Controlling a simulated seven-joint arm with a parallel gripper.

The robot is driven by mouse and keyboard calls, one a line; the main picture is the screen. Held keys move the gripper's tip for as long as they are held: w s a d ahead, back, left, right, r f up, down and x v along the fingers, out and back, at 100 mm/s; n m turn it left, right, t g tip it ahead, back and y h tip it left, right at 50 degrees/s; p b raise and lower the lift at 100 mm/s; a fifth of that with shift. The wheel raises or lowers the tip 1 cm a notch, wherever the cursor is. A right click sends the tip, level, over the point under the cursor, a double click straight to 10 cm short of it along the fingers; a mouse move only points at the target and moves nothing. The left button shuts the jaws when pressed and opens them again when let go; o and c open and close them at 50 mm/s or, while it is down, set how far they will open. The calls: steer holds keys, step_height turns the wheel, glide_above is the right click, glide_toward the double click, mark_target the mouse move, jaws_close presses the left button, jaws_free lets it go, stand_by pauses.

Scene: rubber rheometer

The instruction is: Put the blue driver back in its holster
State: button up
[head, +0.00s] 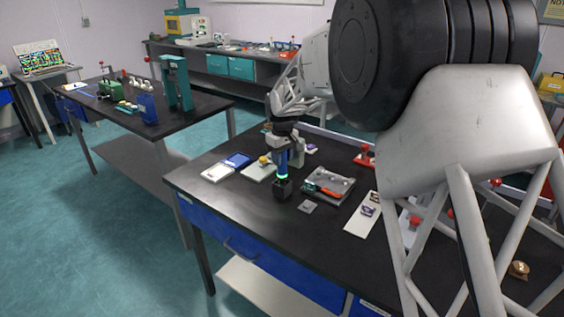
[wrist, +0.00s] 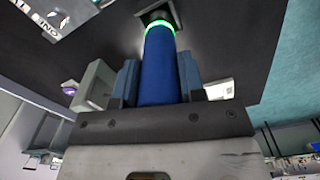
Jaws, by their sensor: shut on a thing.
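The blue driver (head: 282,163) is upright, with a glowing green ring near its lower end. My gripper (head: 283,155) is shut around its blue handle. In the wrist view the driver (wrist: 160,62) stands between the two fingers of my gripper (wrist: 160,72), and its green ring shows beyond them. The small black holster (head: 283,190) stands on the dark bench directly under the driver. It also shows in the wrist view (wrist: 150,16), past the ring. The driver's tip is hidden at the holster, so I cannot tell how deep it sits.
A grey tray (head: 318,196) with a red-orange tool lies right of the holster, and a small grey square plate (head: 308,207) lies in front of it. A blue-and-white pad (head: 237,160) lies to the left. The bench's front left is clear.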

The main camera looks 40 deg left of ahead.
steer(key=shift+f, duration=0.95)
steer(key=o, duration=1)
steer(key=shift+f, duration=0.1)
step_height(320, 180, up, 12)
steer(key=shift+r, duration=0.2)
stand_by(0.3)
